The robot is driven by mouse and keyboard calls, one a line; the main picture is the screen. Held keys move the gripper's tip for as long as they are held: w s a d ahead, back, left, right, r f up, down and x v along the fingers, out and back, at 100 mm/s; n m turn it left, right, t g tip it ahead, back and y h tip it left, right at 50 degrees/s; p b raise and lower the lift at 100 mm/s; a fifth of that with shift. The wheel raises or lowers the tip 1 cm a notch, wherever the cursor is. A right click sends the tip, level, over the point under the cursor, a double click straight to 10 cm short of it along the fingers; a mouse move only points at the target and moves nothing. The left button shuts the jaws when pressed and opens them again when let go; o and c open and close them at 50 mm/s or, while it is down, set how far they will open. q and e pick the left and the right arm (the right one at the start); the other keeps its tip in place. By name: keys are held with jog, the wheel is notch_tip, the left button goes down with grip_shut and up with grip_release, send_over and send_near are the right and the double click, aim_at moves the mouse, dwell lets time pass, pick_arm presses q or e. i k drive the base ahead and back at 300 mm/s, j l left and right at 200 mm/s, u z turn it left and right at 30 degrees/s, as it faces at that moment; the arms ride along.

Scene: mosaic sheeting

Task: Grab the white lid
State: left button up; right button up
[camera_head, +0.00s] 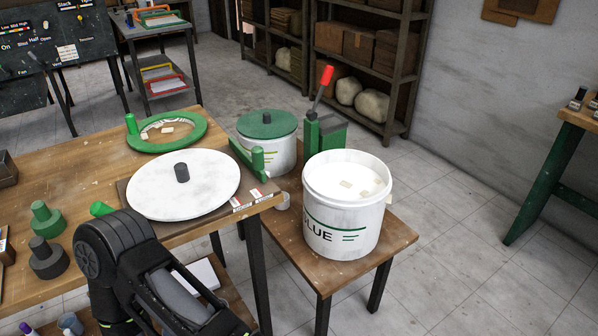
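The white lid (155,200) is a broad round disc with a dark knob (182,173) in its middle. It lies flat, knob up, on a dark board at the right end of the wooden table. One of my dark arms (105,250) shows at the bottom left, in front of the table and below the lid, apart from it in the picture. No gripper fingers show. An open white bucket marked GLUE (345,215) stands to the right of the lid, with white content and a few pale chips inside.
A green ring (190,132) lies behind the lid. A green-lidded white bucket (268,150) and a green device with a red-tipped lever (325,78) stand behind the GLUE bucket. Green and dark knobbed pieces (47,218) stand left of the arm. The low table's front right corner (400,236) is clear.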

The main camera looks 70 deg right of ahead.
aim_at(184, 184)
jog(key=z, duration=2.45)
